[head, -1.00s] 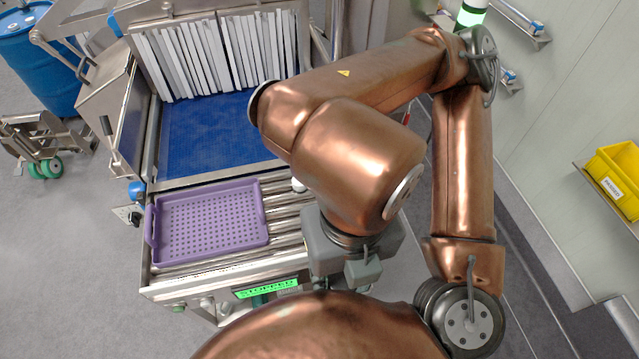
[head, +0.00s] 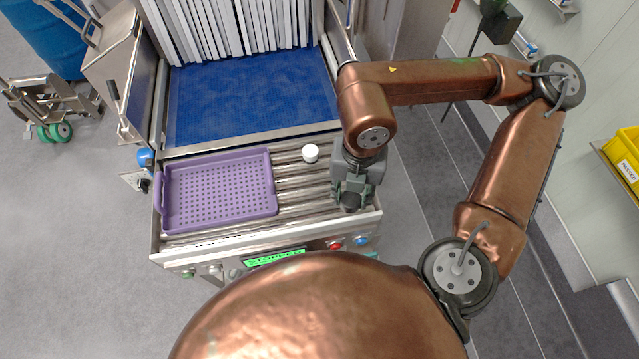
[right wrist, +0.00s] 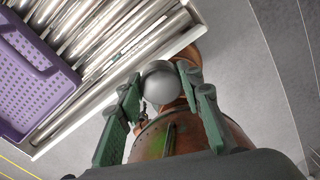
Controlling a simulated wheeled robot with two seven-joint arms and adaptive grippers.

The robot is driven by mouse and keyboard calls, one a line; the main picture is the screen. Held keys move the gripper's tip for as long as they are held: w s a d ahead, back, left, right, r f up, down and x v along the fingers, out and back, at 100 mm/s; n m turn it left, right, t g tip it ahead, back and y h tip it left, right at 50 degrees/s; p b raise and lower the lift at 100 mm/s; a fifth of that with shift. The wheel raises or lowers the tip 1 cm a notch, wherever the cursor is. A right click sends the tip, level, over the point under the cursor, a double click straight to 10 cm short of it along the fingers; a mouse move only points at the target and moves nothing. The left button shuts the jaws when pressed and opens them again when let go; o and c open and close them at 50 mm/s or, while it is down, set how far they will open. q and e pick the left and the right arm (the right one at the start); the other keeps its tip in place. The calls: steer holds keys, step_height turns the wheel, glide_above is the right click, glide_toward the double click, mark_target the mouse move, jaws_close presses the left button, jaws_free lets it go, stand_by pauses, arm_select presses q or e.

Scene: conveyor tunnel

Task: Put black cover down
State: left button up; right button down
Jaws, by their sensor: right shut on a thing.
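My right gripper (head: 352,197) hangs over the right end of the roller conveyor, near its front edge. In the right wrist view its green fingers (right wrist: 160,84) are shut on a smooth, rounded grey thing, which I take to be the black cover (right wrist: 159,87). It sits between the fingertips, and its underside is hidden. In the head view the gripper hides most of what it holds. My left gripper is not in view.
A purple perforated tray (head: 268,170) lies on the left part of the rollers (head: 300,183). A small white round thing (head: 310,153) is on the rollers behind. Red (head: 335,244) and blue (head: 362,239) buttons and a green "STOPPED" display (head: 276,257) line the front. Bare rollers lie between tray and gripper.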

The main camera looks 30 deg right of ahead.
steer(key=w+f, duration=0.2)
steer(key=w, duration=0.3)
glide_above(327, 194)
step_height(327, 194, down, 6)
steer(key=shift+s+r+p, duration=0.1)
steer(key=shift+r+p, duration=0.15)
steer(key=shift+p, duration=0.15)
steer(key=shift+w+f, duration=0.15)
steer(key=shift+f, duration=0.8)
steer(key=shift+w+f, duration=0.15)
steer(key=shift+f, duration=0.8)
steer(key=shift+s+f+b, duration=0.1)
steer(key=shift+f+b, duration=0.4)
steer(key=shift+f, duration=0.05)
steer(key=c, duration=1.7)
jaws_free()
steer(key=o, duration=0.3)
steer(key=shift+o, duration=0.2)
